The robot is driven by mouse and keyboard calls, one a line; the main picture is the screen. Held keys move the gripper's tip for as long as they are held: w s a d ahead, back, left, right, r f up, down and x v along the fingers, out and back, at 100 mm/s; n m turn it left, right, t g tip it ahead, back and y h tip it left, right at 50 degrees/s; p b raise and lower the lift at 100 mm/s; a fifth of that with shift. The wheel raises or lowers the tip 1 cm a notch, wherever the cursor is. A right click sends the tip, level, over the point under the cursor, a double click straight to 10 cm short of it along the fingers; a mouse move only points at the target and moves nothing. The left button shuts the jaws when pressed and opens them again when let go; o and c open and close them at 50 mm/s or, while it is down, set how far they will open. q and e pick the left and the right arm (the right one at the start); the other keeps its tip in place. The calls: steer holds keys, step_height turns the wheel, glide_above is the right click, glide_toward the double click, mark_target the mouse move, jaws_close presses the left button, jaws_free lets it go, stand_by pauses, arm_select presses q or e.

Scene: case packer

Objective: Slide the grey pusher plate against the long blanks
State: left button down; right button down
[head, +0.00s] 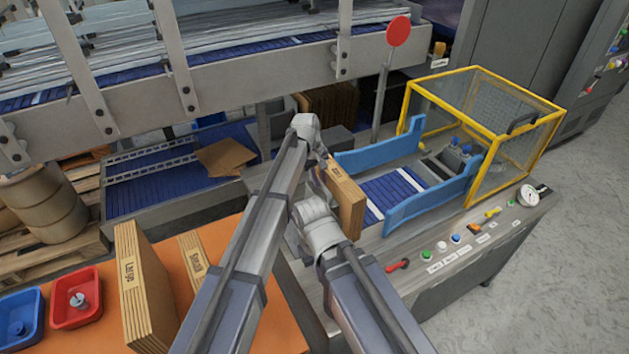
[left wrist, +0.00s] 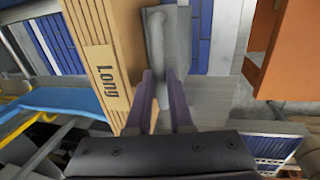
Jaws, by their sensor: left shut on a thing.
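The long blanks (head: 345,198) stand upright as a brown stack on the bench, at the near left end of the blue roller bed. In the left wrist view, the stack labelled "Long" (left wrist: 105,75) stands left of the grey pusher plate (left wrist: 176,45). The plate's face is beside the stack; I cannot tell whether they touch. My left gripper (left wrist: 160,90) is shut on the plate's upright handle. In the head view my left gripper (head: 322,160) is partly hidden behind its arm, and the plate is mostly hidden. My right arm shows, but its gripper is out of sight.
Blue side guides (head: 430,205) flank the roller bed (head: 392,190), leading to a yellow-framed guard (head: 500,130). Knobs and buttons (head: 428,256) line the bench front. Blanks marked "Large" (head: 145,290) and "Small" (head: 190,260) stand on an orange table, beside red (head: 78,325) and blue trays (head: 38,305).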

arm_select(q)
steer(key=c, duration=0.8)
jaws_free()
